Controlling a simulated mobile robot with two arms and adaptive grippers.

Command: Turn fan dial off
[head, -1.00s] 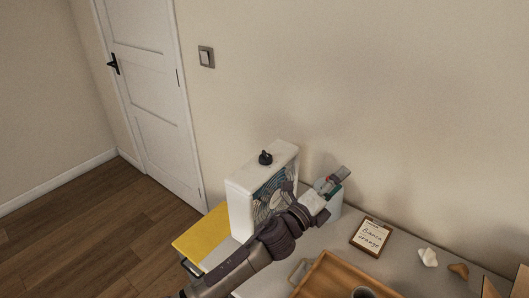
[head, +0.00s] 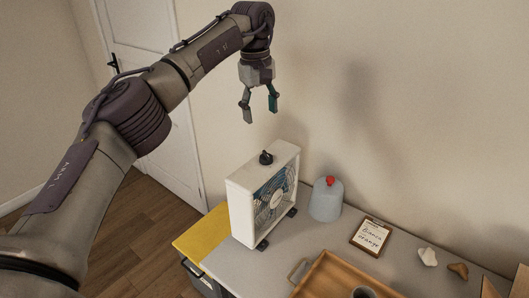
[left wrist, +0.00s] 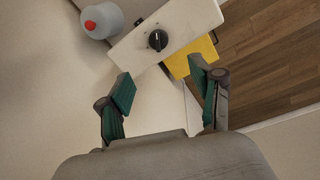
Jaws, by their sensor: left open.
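The white box fan (head: 262,195) stands on the grey table, with its black dial (head: 266,158) on the top face. In the left wrist view the dial (left wrist: 157,40) shows from above on the fan's white top (left wrist: 187,22), beyond the fingertips. My left gripper (head: 260,112) is open and empty, pointing down above the fan and apart from the dial. In the left wrist view the two green-padded fingers of the gripper (left wrist: 163,88) are spread apart. My right gripper is not in view.
A grey bottle with a red cap (head: 326,199) stands right of the fan. A framed note (head: 370,235), a wooden tray (head: 325,283) and small shell-like pieces (head: 428,257) lie farther right. A yellow surface (head: 204,233) is left of the fan. The wall is close behind.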

